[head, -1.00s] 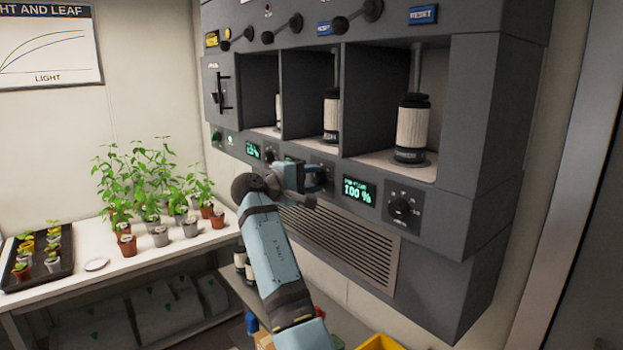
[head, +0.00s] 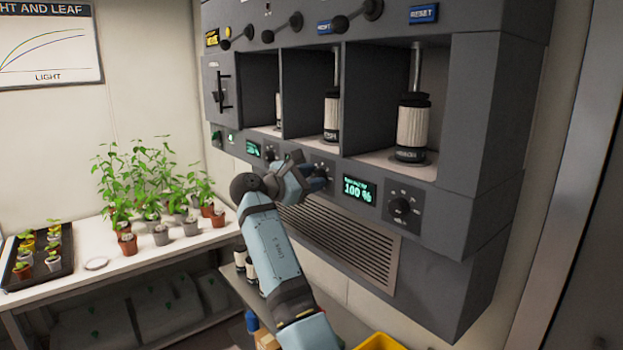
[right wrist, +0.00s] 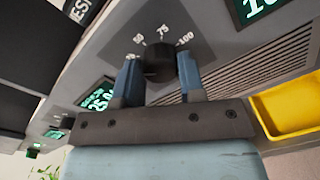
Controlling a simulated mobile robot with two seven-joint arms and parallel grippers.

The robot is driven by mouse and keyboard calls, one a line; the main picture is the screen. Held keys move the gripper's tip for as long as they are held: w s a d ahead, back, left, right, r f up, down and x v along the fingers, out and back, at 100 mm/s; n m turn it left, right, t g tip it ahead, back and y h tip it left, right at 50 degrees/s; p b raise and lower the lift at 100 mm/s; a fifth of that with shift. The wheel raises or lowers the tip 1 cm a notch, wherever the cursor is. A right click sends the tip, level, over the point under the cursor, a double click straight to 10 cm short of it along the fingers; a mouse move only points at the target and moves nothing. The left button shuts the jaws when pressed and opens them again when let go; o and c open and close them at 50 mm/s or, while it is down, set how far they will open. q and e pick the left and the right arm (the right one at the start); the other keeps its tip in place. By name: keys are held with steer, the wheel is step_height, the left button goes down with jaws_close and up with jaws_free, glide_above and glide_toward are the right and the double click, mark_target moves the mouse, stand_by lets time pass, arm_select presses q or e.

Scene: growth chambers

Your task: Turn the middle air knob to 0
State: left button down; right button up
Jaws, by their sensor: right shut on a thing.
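The middle air knob (right wrist: 160,62) is black and round, on a dark dial plate with 50, 75 and 100 readable; the lower marks are hidden. My right gripper (right wrist: 160,78) has its two blue fingers on either side of this knob, shut on it. In the head view the right gripper (head: 318,180) is at the middle panel and covers most of the knob. The display left of the knob (right wrist: 100,96) is lit green and seems to read about 25 %. The knob's pointer is not clear. My left gripper is not in view.
The right knob (head: 403,208) and its 100 % display (head: 359,190) are to the right. The left knob (head: 270,154) is farther left. A vent grille (head: 335,243) lies below. Potted plants stand on a white bench (head: 190,245) at left. A yellow bin (head: 380,342) is low at front.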

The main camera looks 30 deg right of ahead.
steer(key=n, duration=0.5)
steer(key=shift+n, duration=1.3)
steer(key=o, duration=0.9)
